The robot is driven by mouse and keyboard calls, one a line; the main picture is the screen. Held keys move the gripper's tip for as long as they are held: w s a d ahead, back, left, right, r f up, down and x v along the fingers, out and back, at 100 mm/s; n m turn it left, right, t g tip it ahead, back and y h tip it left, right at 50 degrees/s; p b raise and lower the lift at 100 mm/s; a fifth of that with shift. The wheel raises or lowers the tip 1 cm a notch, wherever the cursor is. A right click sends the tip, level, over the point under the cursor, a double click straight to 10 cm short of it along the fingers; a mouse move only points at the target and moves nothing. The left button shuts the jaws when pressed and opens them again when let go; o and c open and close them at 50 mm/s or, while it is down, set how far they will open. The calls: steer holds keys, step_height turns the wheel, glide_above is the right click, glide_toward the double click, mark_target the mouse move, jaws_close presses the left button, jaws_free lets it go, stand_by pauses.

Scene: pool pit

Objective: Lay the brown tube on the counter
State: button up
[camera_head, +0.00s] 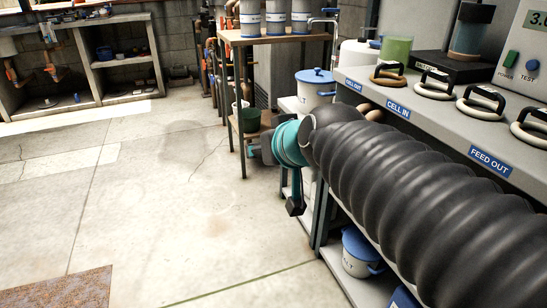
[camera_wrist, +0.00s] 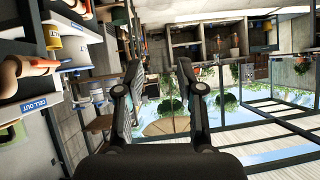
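A brown looped tube (camera_head: 388,76) with a black handle-like piece lies on top of the grey counter (camera_head: 425,100), at its far end near the CELL OUT label. An orange-brown tube end (camera_wrist: 14,78) shows at the left edge of the wrist view, by the CELL OUT label; I cannot tell if it is the same tube. My gripper (camera_wrist: 158,74) is open, with nothing between its fingers, and is apart from the tube. In the head view my arm hides part of the counter's front, and the fingers are not clear.
Several cream looped tubes (camera_head: 480,102) lie along the counter. A wooden table (camera_head: 270,38) with cylinders stands beyond. A lidded white bucket (camera_head: 360,254) sits on the lower shelf.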

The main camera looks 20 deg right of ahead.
steer(key=s+d+f+g+h, duration=0.2)
steer(key=s+f+g, duration=0.3)
steer(key=s+f, duration=0.8)
steer(key=shift+s+d+f+m+g, duration=0.3)
steer(key=shift+s+d+g, duration=0.1)
steer(key=shift+s, duration=0.35)
